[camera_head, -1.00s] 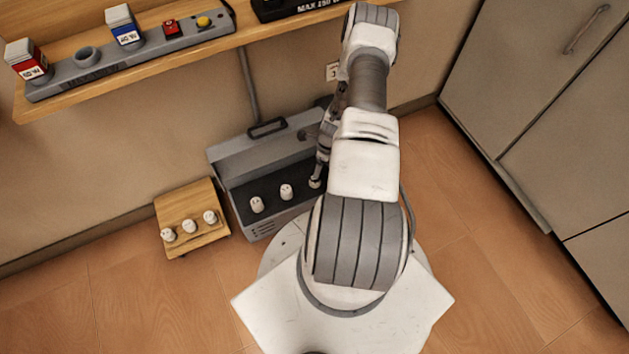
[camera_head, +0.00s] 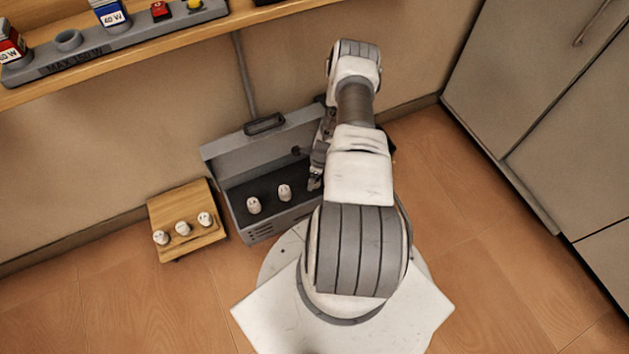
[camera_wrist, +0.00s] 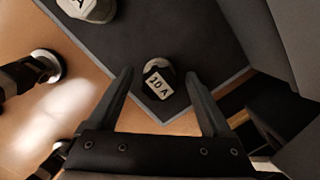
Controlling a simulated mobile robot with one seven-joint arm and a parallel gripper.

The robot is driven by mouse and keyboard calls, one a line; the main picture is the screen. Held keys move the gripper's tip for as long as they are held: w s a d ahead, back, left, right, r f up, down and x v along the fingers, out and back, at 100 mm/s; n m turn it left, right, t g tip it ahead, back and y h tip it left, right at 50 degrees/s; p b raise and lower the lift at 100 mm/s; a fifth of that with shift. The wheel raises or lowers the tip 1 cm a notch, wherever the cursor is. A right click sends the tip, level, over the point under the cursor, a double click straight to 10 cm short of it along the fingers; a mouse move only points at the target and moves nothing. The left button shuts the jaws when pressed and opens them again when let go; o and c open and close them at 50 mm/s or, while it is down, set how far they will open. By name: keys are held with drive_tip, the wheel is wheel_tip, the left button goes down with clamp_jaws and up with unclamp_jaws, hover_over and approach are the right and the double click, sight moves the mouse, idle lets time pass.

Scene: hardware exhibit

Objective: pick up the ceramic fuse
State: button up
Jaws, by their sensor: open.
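Two white ceramic fuses, a left one (camera_head: 254,205) and a middle one (camera_head: 285,192), stand in the dark bed of an open grey box (camera_head: 222,160). My gripper (camera_head: 314,183) is low over the right end of that bed. In the wrist view a fuse labelled "10 A" (camera_wrist: 158,80) shows between the tips of my open gripper (camera_wrist: 160,75). The fingers stand apart on its two sides; I cannot tell whether they are level with it. In the head view my gripper hides this fuse. Another labelled fuse (camera_wrist: 88,8) is cut off at the wrist view's top edge.
A small wooden stand (camera_head: 190,241) with three white fuses is left of the box. The raised lid (camera_head: 264,124) stands behind the bed. A shelf (camera_head: 150,58) with a grey lamp strip (camera_head: 140,42) is above. Grey cabinets (camera_head: 560,110) are at right.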

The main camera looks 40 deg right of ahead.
drive_tip(key=shift+r, duration=0.1)
clamp_jaws()
drive_tip(key=shift+r, duration=0.1)
idle(0.3)
wheel_tip(320, 180, up, 4)
drive_tip(key=p, duration=0.2)
drive_tip(key=shift+r+p, duration=0.2)
drive_tip(key=shift+p, duration=0.1)
drive_tip(key=s+d+r+p, duration=0.2)
drive_tip(key=s+r, duration=0.1)
drive_tip(key=s, duration=0.2)
drive_tip(key=s+d+r+p, duration=0.2)
drive_tip(key=s+r, duration=0.1)
drive_tip(key=s, duration=0.2)
drive_tip(key=shift+s+d+r, duration=0.2)
drive_tip(key=shift+s+d, duration=0.1)
drive_tip(key=shift+d, duration=0.1)
